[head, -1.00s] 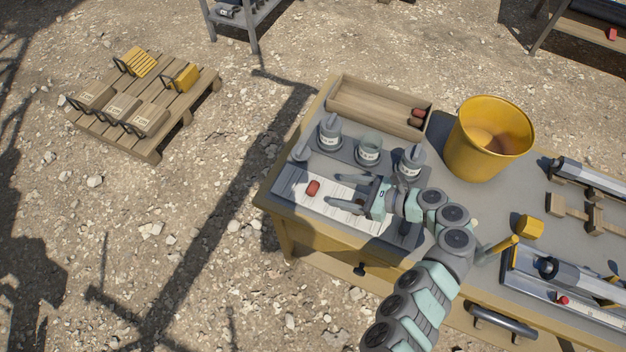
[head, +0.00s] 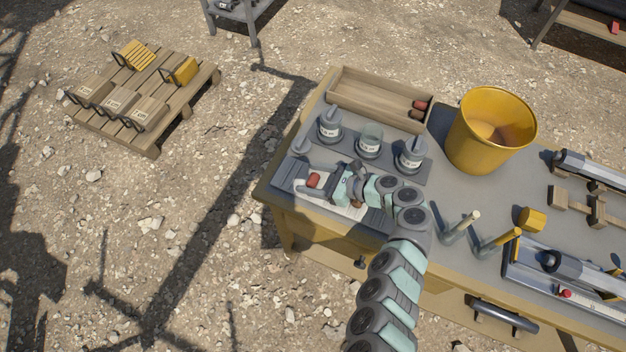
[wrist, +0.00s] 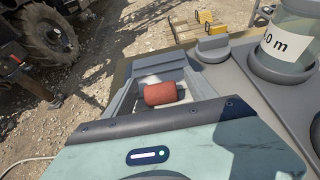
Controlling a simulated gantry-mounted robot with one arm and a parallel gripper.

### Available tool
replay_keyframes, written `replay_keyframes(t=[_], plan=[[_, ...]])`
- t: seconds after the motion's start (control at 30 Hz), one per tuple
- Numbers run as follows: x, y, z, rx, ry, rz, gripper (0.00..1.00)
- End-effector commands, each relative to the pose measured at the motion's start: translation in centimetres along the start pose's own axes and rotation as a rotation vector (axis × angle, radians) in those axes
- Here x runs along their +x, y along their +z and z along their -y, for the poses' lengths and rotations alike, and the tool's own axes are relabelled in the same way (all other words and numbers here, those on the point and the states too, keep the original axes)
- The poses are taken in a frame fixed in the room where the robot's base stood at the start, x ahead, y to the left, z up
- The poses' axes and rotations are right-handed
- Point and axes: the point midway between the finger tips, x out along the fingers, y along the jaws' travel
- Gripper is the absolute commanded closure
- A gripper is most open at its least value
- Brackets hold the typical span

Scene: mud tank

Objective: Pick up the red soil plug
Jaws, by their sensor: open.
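The red soil plug (head: 313,180) lies at the left end of the workbench, over the pale slatted board (head: 352,209). My gripper (head: 306,179) is open, with one finger on the far side of the plug and one on the near side. I cannot tell whether either finger touches it. My gripper and wrist hide much of the board.
Labelled jars (head: 369,145) stand in a grey rack close behind my gripper. A wooden box (head: 352,97) holding dark red plugs and a yellow bucket (head: 490,130) stand farther back. Upright handles (head: 497,244) stand right of my arm. A pallet (head: 146,143) is on the ground at left.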

Motion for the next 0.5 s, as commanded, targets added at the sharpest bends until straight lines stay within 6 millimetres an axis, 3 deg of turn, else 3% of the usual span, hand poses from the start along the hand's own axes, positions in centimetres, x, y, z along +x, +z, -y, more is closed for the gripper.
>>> replay_keyframes(t=[0.1,0.5], plan=[[-0.05,0.01,0.0,0.0,0.0,0.0,0.35],[-0.04,0.02,-0.04,0.001,0.001,0.001,0.68]])
